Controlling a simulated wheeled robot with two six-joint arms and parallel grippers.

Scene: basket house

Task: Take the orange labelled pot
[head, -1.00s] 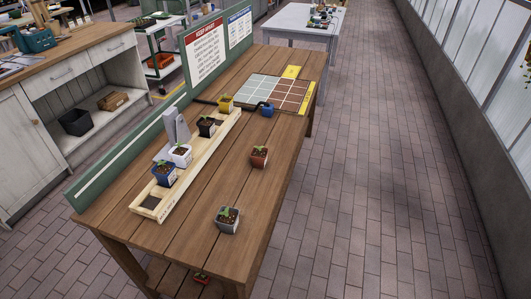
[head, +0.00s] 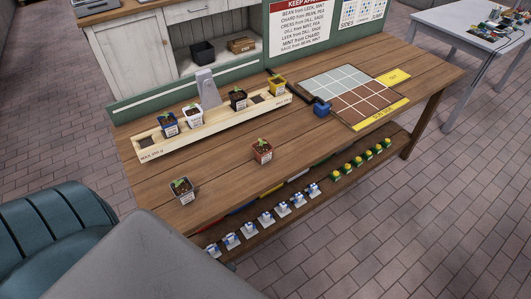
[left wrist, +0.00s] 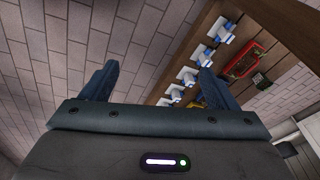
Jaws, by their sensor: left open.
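A terracotta-orange pot (head: 262,153) with a green seedling and a pale label stands upright on the wooden table (head: 330,135), in front of the planter rack. Its label is too small to read. A grey labelled pot (head: 183,190) stands nearer the table's front left. My left gripper (left wrist: 155,84) is open and empty in the left wrist view, over the floor and beside the lower shelf, apart from every pot. My right gripper is not in view.
A wooden rack (head: 205,128) holds blue (head: 168,125), white (head: 193,119), black (head: 238,99) and yellow (head: 277,87) pots. The lower shelf (head: 325,187) carries several small items. Floor in front is clear.

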